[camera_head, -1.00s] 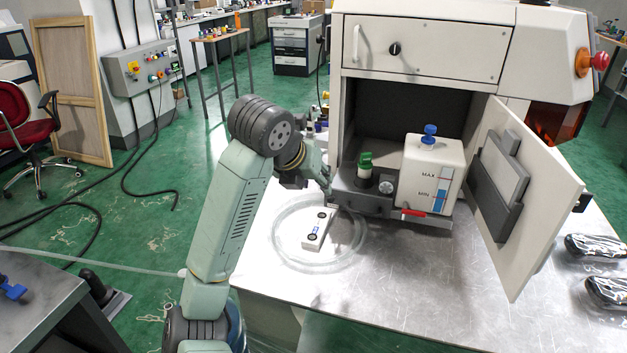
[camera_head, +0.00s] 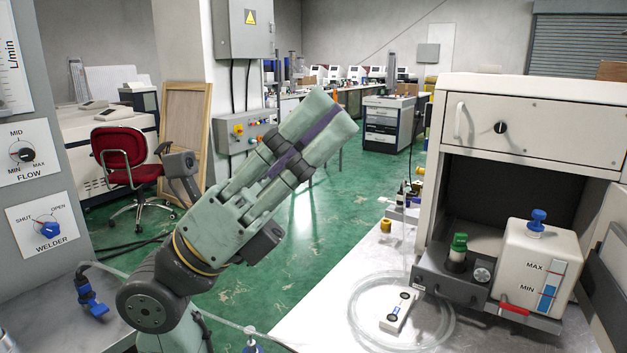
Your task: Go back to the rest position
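My gripper (camera_head: 334,115) is raised in the left half of the view, its two pale green fingers pointing up and to the right. The fingers lie close side by side with a purple strip between them. From this angle I cannot tell whether they are open or shut, and no held object shows. My gripper is apart from the machine (camera_head: 530,100) and well to the left of it. My folded arm rises from the lower left.
At right are the white tank (camera_head: 540,265), green-capped filler (camera_head: 459,248) and open door (camera_head: 612,260). A coiled clear tube (camera_head: 446,325) circles a small white device (camera_head: 398,312) on the table. A control panel (camera_head: 40,200) stands close at left. Green floor is open behind.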

